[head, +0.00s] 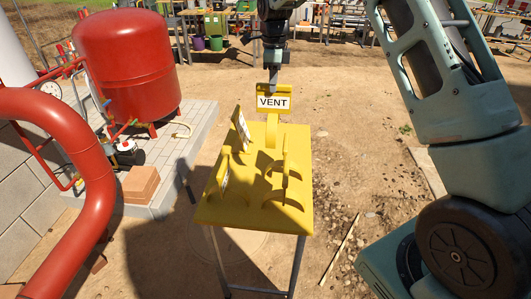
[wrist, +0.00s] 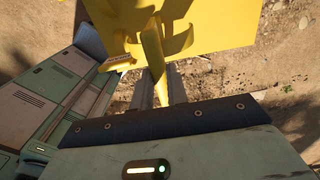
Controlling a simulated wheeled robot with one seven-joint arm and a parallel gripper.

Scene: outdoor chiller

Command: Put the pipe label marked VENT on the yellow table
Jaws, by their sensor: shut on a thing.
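The VENT label (head: 273,102) is a yellow pipe saddle with a white plate and black lettering. My gripper (head: 274,84) is shut on its top edge and holds it upright at the far end of the yellow table (head: 298,138). I cannot tell whether its curved foot touches the tabletop. In the wrist view the label (wrist: 152,52) shows edge-on between my gripper's fingers (wrist: 160,88), with the yellow tabletop (wrist: 225,22) beyond. Its lettering is hidden there.
Several other yellow labels stand on the table, including a left one (head: 241,130), a front-left one (head: 222,176) and a right one (head: 285,165). A red tank (head: 125,65) and red pipe (head: 70,150) stand left. Bare dirt lies right of the table.

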